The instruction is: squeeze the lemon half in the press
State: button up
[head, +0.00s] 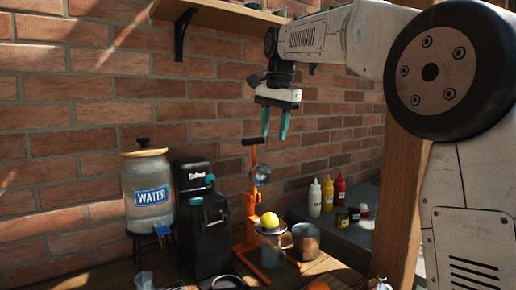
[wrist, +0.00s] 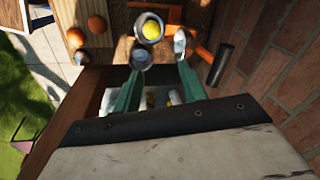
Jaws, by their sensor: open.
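The orange press (head: 250,205) stands on the wooden table, its black lever handle (head: 253,141) raised and its round metal pressing cup above the lower seat. The yellow lemon half (head: 269,220) sits on the lower seat, rounded side showing. The wrist view also shows the lemon half (wrist: 152,31) and the black handle (wrist: 220,66). My gripper (head: 277,132) is open and empty, teal fingers pointing down, above the press and slightly right of the handle. In the wrist view, my gripper (wrist: 160,74) has nothing between its fingers.
The water dispenser (head: 150,195) and black coffee machine (head: 200,220) stand left of the press. A metal cup (head: 305,241) stands close on its right. Several sauce bottles (head: 328,192) stand farther right. The brick wall (head: 100,90) is behind, with a shelf (head: 220,12) above.

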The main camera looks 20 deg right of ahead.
jog(key=w+m, duration=0.3)
jog(key=w, duration=0.7)
jog(key=f, duration=0.2)
jog(key=w+f, duration=0.1)
jog(key=f, duration=0.4)
jog(key=shift+w+a+f, duration=0.2)
jog(key=shift+w+a, duration=0.15)
grip_shut()
